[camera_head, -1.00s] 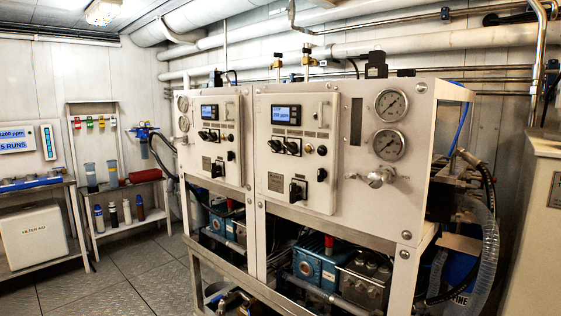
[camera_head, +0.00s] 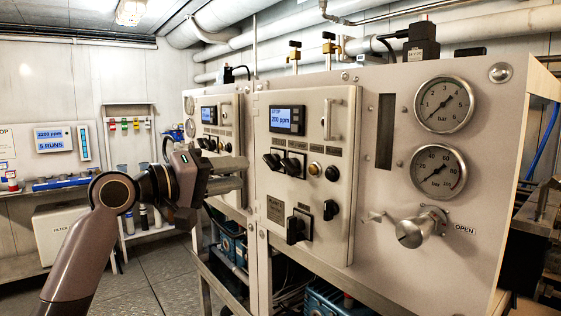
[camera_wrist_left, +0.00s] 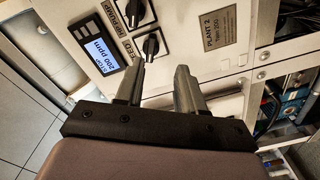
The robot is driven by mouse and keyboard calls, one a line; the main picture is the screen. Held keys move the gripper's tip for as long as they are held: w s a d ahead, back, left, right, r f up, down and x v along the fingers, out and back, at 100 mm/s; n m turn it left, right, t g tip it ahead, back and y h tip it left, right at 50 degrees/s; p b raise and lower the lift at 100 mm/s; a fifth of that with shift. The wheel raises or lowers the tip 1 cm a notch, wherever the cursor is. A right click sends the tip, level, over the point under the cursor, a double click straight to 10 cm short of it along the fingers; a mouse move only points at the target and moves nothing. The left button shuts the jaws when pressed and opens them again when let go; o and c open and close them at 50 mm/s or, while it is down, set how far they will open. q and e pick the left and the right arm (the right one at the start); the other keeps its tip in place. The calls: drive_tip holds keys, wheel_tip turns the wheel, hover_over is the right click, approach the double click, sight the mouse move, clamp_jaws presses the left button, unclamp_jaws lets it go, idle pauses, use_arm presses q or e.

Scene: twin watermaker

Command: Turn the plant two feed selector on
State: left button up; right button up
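The plant two panel (camera_head: 330,190) is the nearer white control panel; its plate (camera_wrist_left: 219,27) reads PLANT 2 in the left wrist view. Its black feed selector (camera_head: 272,160) is the left of two knobs under the display; it also shows in the left wrist view (camera_wrist_left: 151,45) beside a partly visible FEED label. I cannot read its setting. My left gripper (camera_head: 242,174) is open and empty, left of the selector and apart from it. In the left wrist view its two fingers (camera_wrist_left: 160,76) point toward the panel, just below the knob. My right gripper is out of view.
The panel's display (camera_head: 287,120) reads 200 ppm. A similar panel (camera_head: 216,130) stands farther left. The aisle floor (camera_head: 155,285) is clear.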

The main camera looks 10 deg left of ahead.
sight(266, 161)
use_arm(q)
drive_tip(key=w+d, duration=0.1)
drive_tip(key=w+d+r+p, duration=0.1)
drive_tip(key=w, duration=0.1)
drive_tip(key=w+d, duration=0.1)
drive_tip(key=shift+w+d+r+p, duration=0.25)
drive_tip(key=shift+w+d+p, duration=0.05)
drive_tip(key=shift+w+d, duration=0.4)
drive_tip(key=shift+w, duration=0.1)
clamp_jaws()
